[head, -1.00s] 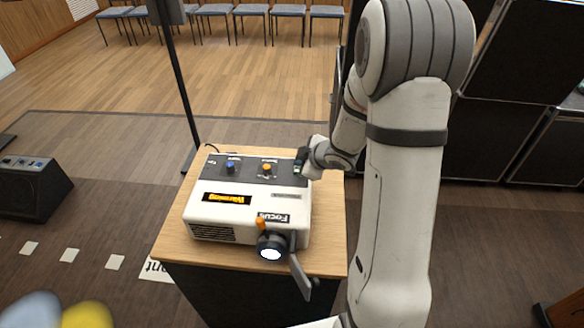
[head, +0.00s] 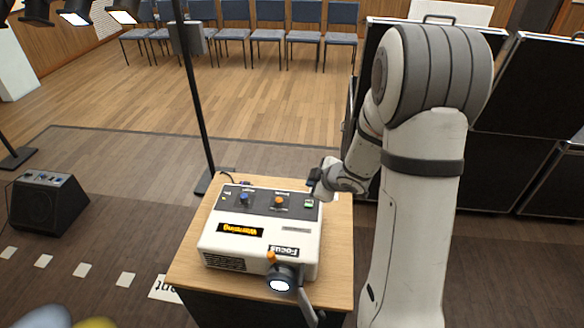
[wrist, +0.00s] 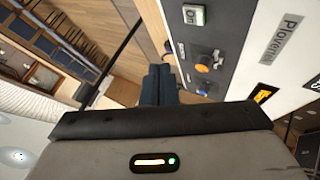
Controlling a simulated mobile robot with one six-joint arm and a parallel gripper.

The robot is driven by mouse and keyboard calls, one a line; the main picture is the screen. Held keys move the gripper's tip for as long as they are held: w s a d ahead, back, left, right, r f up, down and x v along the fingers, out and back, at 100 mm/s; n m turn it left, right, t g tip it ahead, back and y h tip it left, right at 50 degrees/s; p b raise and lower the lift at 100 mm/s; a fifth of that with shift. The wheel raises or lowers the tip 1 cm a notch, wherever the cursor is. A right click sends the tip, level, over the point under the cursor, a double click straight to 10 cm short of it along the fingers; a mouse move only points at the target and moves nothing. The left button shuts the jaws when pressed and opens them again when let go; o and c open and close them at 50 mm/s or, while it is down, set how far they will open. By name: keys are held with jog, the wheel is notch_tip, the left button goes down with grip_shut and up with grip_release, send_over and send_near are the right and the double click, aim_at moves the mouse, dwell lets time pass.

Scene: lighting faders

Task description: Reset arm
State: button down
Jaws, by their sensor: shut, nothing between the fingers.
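My gripper (head: 314,180) is at the right rear of the white projector-like device, near its grey control panel. In the wrist view my gripper (wrist: 160,72) has its two dark fingers together with nothing between them. The device (head: 262,242) sits on a wooden-topped stand and shows a lit lens at its front. Its panel carries a blue knob (head: 244,198), an orange knob (head: 279,201) and a small green-and-white On switch (head: 309,203). In the wrist view the On switch (wrist: 194,14) is up and right of the fingers, apart from them in the picture.
The wooden stand top (head: 190,262) has bare margins around the device. A dark pole (head: 197,110) stands behind it. A black speaker (head: 45,205) sits at left, black cases (head: 520,100) at right, and several chairs (head: 265,35) at the back.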

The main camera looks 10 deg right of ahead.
jog(key=s+d+r+m+g+h+b, duration=0.1)
jog(key=s+d+r+m+h, duration=0.1)
jog(key=s+r+m+h, duration=0.25)
jog(key=s+d+r+m+h+b, duration=0.1)
jog(key=s+d+r+m+h, duration=0.1)
jog(key=s+r+m, duration=0.35)
jog(key=s+a+r+m+g+y, duration=0.1)
jog(key=s+a+m+g, duration=0.1)
jog(key=s, duration=0.7)
jog(key=s+a+r+m+g+y+b, duration=0.1)
jog(key=s+a, duration=0.3)
jog(key=s, duration=0.5)
jog(key=shift+a+r+m+g+y, duration=0.2)
jog(key=shift+r+m+g+y, duration=0.25)
jog(key=shift+r, duration=0.25)
